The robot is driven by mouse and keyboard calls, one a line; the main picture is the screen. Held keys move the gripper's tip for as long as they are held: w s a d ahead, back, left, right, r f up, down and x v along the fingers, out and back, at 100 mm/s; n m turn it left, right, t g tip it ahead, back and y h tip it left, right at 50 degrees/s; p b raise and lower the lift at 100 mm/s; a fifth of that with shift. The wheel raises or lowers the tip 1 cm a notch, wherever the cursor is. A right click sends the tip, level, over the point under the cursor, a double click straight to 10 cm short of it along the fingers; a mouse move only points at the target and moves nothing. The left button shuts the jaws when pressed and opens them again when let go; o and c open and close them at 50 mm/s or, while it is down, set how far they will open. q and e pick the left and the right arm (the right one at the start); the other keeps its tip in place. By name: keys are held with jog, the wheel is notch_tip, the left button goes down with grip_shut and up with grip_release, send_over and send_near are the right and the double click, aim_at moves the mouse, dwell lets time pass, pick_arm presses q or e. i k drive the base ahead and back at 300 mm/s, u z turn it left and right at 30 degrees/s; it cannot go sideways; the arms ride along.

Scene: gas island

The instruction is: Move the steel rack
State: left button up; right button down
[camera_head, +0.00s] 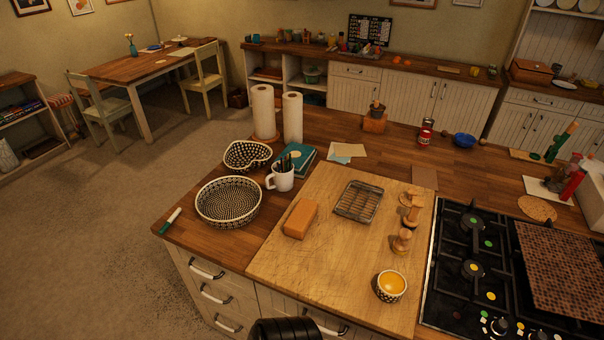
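The steel rack (359,201) is a small dark wire grid. It lies flat on the large wooden board (328,262) on the island worktop, near the middle of the head view. Nothing covers it. An orange-brown block (300,218) lies on the board to its left, with a gap between them. Two wooden pieces, an upper one (412,207) and a lower one (402,241), stand on the board to its right. Neither of my grippers can be made out in this view.
A patterned bowl with yellow contents (390,286) sits at the board's front right. The gas hob (462,262) is right of the board. Patterned baskets (229,201), a white mug (281,177) and paper rolls (264,112) stand left and behind. Bare board surrounds the rack.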

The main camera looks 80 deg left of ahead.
aim_at(370, 190)
jog(key=u, duration=2.35)
jog(key=i, duration=0.35)
jog(key=u, duration=0.25)
